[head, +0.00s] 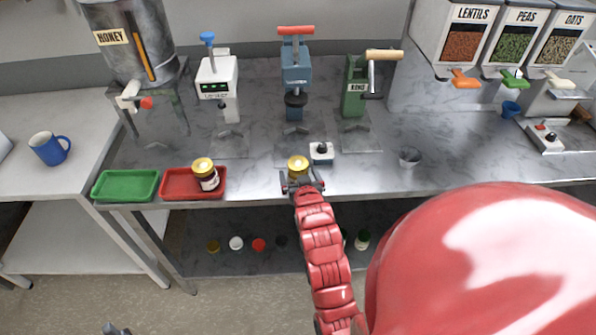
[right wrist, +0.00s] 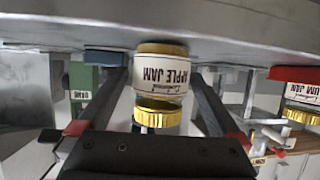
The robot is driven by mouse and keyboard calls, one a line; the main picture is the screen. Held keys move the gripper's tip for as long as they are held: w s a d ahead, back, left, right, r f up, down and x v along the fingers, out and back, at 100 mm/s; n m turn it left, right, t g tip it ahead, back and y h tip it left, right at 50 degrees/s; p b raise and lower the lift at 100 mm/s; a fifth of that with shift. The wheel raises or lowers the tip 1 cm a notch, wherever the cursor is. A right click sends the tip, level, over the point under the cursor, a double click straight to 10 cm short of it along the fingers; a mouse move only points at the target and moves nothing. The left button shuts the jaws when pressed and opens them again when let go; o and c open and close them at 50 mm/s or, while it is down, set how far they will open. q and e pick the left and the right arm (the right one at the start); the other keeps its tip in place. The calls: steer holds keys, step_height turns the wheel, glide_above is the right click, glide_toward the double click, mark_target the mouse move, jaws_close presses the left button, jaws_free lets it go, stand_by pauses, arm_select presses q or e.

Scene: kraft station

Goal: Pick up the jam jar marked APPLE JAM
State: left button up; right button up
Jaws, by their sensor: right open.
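The jar marked APPLE JAM (right wrist: 162,75) has a gold lid and a white label; it appears upside down in the right wrist view. In the head view this gold-lidded jar (head: 298,164) stands at the front of the steel counter. My right gripper (head: 302,182) is open, with one finger on each side of the jar; I cannot tell whether they touch it. A second gold-lidded jar (head: 206,174) stands in the red tray; its partly cut label reads "UM JAM" in the wrist view (right wrist: 304,92). A small grey part at the bottom left edge of the head view may be my left gripper (head: 115,328).
The red tray (head: 172,190) and green tray (head: 126,186) lie left along the front edge. A small device with a black knob (head: 321,153) stands just behind the jar. A blue press (head: 295,75) and green crank machine (head: 356,88) are behind. A grey cup (head: 410,157) stands right.

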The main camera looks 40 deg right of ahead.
steer(key=shift+p+x, duration=0.75)
steer(key=shift+x, duration=1.1)
steer(key=shift+w+r, duration=0.1)
steer(key=shift+r, duration=0.05)
jaws_close()
